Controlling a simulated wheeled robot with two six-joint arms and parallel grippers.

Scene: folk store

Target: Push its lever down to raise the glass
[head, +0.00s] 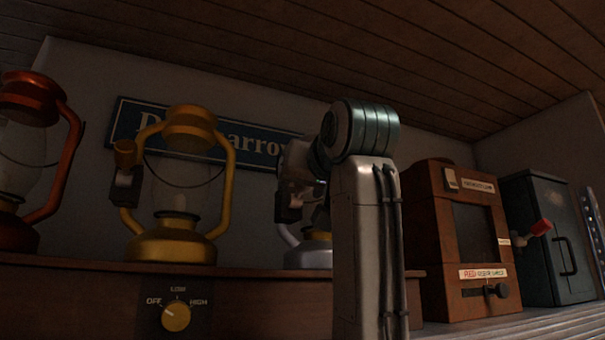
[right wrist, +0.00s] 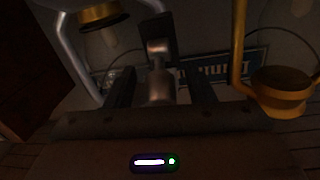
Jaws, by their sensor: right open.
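A silver lantern (head: 308,256) stands on the wooden shelf, mostly hidden behind my right arm in the head view. Its frame (right wrist: 65,50) shows at the left of the right wrist view, which looks upside down. A dark lever housing with a metal lever (right wrist: 158,85) is in the middle of that view. My right gripper (right wrist: 162,92) is open, with one dark finger on each side of the lever. I cannot tell whether a finger touches it. In the head view the gripper is largely hidden by my arm. My left gripper is out of view.
A yellow lantern (head: 178,246) and a red-orange lantern (head: 15,235) stand to the left. A dial (head: 176,316) is on the shelf front (head: 250,312). A wooden box (head: 430,230) and a dark metal cabinet (head: 541,240) stand at right. A sign (head: 128,121) hangs behind.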

